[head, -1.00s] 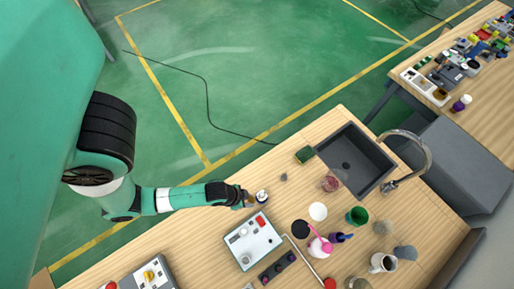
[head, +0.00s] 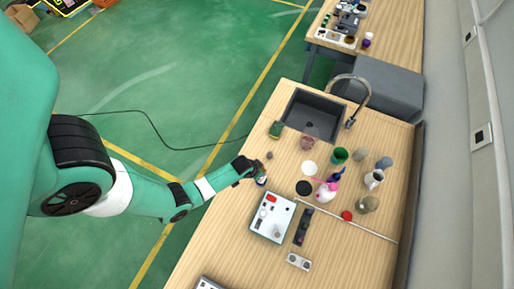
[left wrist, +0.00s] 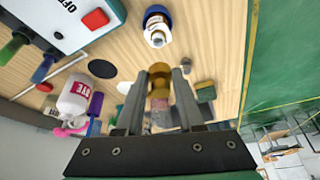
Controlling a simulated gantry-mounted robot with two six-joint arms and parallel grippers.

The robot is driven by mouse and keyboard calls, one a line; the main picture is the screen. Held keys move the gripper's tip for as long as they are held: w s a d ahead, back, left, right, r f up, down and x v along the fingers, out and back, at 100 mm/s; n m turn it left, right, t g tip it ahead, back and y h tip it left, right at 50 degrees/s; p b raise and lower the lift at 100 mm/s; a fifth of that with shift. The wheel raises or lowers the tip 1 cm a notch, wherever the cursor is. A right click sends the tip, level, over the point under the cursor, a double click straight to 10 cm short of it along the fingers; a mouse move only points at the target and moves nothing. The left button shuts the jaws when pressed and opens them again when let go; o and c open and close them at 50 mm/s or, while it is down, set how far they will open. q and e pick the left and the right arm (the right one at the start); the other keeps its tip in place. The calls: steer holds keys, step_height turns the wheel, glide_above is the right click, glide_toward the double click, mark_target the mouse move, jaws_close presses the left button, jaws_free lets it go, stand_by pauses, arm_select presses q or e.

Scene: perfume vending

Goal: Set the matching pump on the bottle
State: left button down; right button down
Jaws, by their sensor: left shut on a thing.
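A small bottle (head: 261,181) with a dark blue body and pale top stands on the wooden table. It also shows in the left wrist view (left wrist: 157,26), ahead of the fingertips, with its top facing the camera. My left gripper (head: 257,170) is right beside the bottle in the head view and hides part of it. In the left wrist view its two fingers (left wrist: 165,82) are shut on a gold pump (left wrist: 159,78). A gap shows between pump and bottle in that view; their height difference is unclear. My right gripper is not in view.
A white control box (head: 270,222) and a dark rack (head: 303,226) stand in front of the bottle. The pink-topped dye bottle (head: 325,194), black disc (head: 304,188) and green cup (head: 340,155) are to the right. A sink (head: 315,114) and sponge (head: 275,130) lie behind.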

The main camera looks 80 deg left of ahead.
arm_select(q)
steer(key=shift+f+b, duration=2.25)
steer(key=shift+f, duration=0.15)
steer(key=shift+f+b, duration=0.3)
steer(key=shift+f, duration=0.05)
steer(key=shift+f+b, duration=0.4)
steer(key=shift+f, duration=0.25)
stand_by(0.4)
jaws_free()
stand_by(0.6)
step_height(320, 180, up, 8)
steer(key=p, duration=0.7)
steer(key=shift+f, duration=0.2)
